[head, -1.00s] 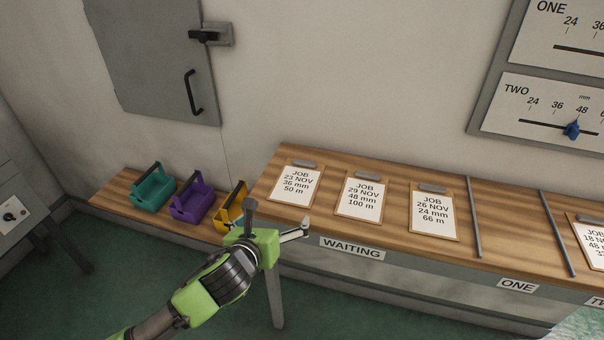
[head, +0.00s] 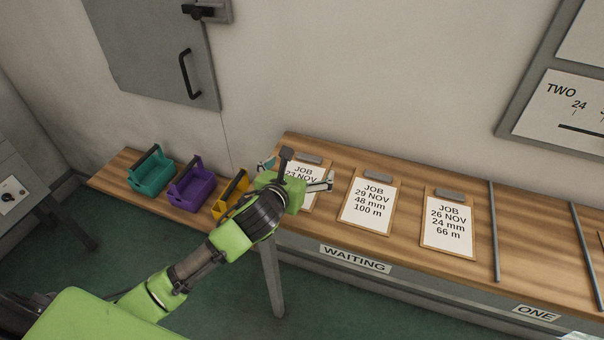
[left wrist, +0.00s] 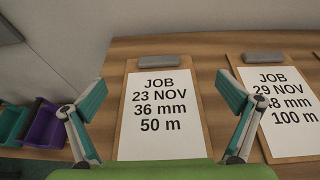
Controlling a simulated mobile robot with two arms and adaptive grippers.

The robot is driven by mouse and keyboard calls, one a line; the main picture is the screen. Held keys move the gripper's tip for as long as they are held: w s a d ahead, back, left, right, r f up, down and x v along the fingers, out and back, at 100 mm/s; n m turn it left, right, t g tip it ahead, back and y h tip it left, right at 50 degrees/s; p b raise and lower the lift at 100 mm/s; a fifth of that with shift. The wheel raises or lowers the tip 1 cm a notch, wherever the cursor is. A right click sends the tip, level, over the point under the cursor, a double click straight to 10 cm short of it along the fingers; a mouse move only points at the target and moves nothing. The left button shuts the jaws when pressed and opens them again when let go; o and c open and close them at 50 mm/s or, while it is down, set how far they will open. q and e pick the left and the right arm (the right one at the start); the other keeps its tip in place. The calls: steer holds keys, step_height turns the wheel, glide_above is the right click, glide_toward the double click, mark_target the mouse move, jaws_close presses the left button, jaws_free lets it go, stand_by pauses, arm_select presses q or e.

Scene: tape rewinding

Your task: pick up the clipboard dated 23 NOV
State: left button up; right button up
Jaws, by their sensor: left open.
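The clipboard dated 23 NOV (left wrist: 158,105) lies flat on the wooden bench, reading 36 mm, 50 m, with a grey clip at its top. In the head view this clipboard (head: 303,168) is partly hidden behind my left gripper (head: 298,180). In the left wrist view the left gripper (left wrist: 160,105) is open, with one finger on each side of the sheet. The fingers appear above the board and hold nothing. I cannot tell the exact height. My right gripper is not in view.
The 29 NOV clipboard (head: 368,205) lies close on the right, then the 26 NOV clipboard (head: 448,228). Grey divider rods (head: 495,232) lie further right. Teal (head: 151,175), purple (head: 191,189) and yellow (head: 230,194) carriers stand at left. A wall rises behind the bench.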

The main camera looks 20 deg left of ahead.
mark_target(308, 158)
arm_select(q)
steer(key=shift+w+f, duration=0.2)
steer(key=shift+w, duration=0.35)
steer(key=shift+w+f, duration=0.15)
steer(key=shift+w, duration=0.65)
steer(key=shift+p+x, duration=0.35)
steer(key=shift+x, duration=1.65)
steer(key=shift+a, duration=0.15)
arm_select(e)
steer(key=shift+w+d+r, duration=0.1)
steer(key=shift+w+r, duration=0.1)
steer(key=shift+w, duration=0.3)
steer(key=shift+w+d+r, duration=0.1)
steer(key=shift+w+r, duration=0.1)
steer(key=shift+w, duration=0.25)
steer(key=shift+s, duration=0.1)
arm_select(q)
steer(key=shift+s, duration=0.1)
steer(key=c, duration=0.5)
steer(key=shift+f, duration=0.1)
steer(key=c, duration=1.6)
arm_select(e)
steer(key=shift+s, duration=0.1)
